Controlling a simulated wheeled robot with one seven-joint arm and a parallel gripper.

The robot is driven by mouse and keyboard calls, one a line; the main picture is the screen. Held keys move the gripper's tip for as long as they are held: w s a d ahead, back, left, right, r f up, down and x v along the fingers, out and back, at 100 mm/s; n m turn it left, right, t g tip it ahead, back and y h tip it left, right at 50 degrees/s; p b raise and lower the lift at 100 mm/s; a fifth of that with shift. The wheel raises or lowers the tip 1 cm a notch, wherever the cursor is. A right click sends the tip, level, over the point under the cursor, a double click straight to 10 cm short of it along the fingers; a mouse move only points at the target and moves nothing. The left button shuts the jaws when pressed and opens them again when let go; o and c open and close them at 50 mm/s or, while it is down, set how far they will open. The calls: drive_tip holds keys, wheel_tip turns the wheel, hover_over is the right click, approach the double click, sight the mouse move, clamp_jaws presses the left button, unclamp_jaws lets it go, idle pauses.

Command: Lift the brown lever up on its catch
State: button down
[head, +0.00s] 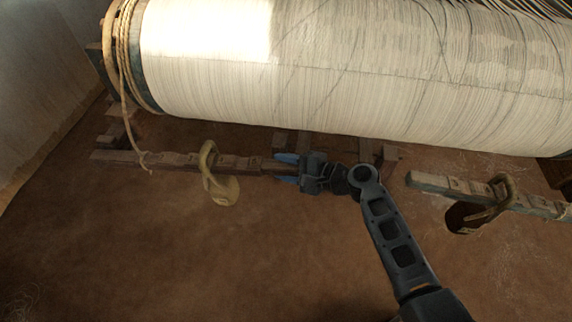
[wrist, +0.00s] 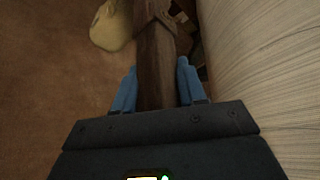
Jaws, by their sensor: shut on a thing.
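The brown lever (head: 240,163) is a notched wooden bar lying low below the front of the large white warp roll, in the head view. My gripper (head: 287,168) is at the lever's right end, its blue fingers on either side of it. In the wrist view the lever (wrist: 155,55) runs away from me between the two blue fingers of my gripper (wrist: 156,88), which is shut on it. A tan rope loop (head: 209,170) hangs around the lever left of my gripper. I cannot make out a separate catch.
The warp roll (head: 330,75) fills the space above and behind the lever. A thin rope (head: 126,80) hangs from its left end. A second grey bar (head: 530,203) with a rope loop (head: 490,208) lies at the right. The brown floor (head: 150,260) in front is clear.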

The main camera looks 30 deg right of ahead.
drive_tip(key=shift+f, duration=0.15)
drive_tip(key=c, duration=0.7)
unclamp_jaws()
drive_tip(key=shift+c, duration=0.2)
drive_tip(key=shift+s, duration=0.1)
drive_tip(key=v, duration=0.7)
drive_tip(key=shift+s+d, duration=0.25)
